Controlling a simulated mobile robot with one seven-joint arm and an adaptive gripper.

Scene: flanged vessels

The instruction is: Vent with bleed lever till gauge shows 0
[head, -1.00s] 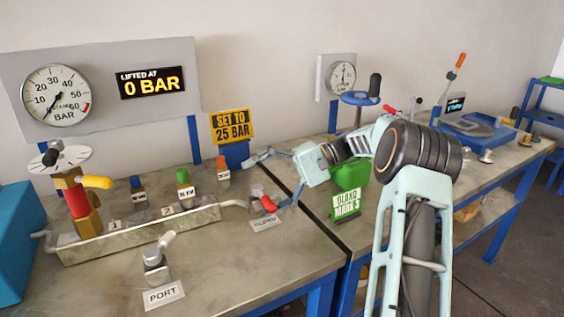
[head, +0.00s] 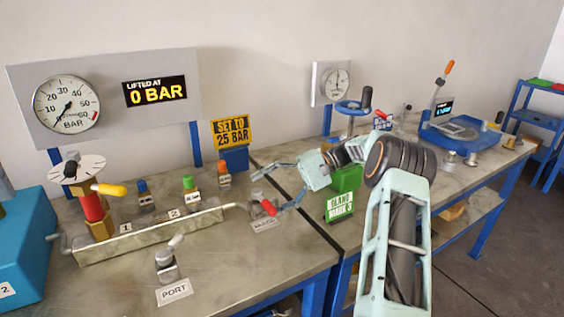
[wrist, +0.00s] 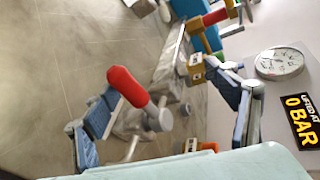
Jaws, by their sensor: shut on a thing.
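The bleed lever with a red grip (head: 268,207) is at the right end of the metal trough, above a small label I cannot read clearly. My gripper (head: 277,190) is at this lever. In the wrist view its fingers (wrist: 165,108) look spread wide, with the red grip (wrist: 128,87) against the left finger and the other finger apart from it. The large dial gauge (head: 67,104) hangs on the back panel; its needle points low left, near 0. The display (head: 155,91) reads "LIFTED AT 0 BAR".
A yellow sign (head: 231,132) reads "SET TO 25 BAR". A valve with a red body and yellow handle (head: 108,189) stands at left. Small fittings (head: 190,188) stand behind the trough (head: 150,238). A port fitting (head: 167,265) is in front. A green block (head: 346,178) is right of my gripper.

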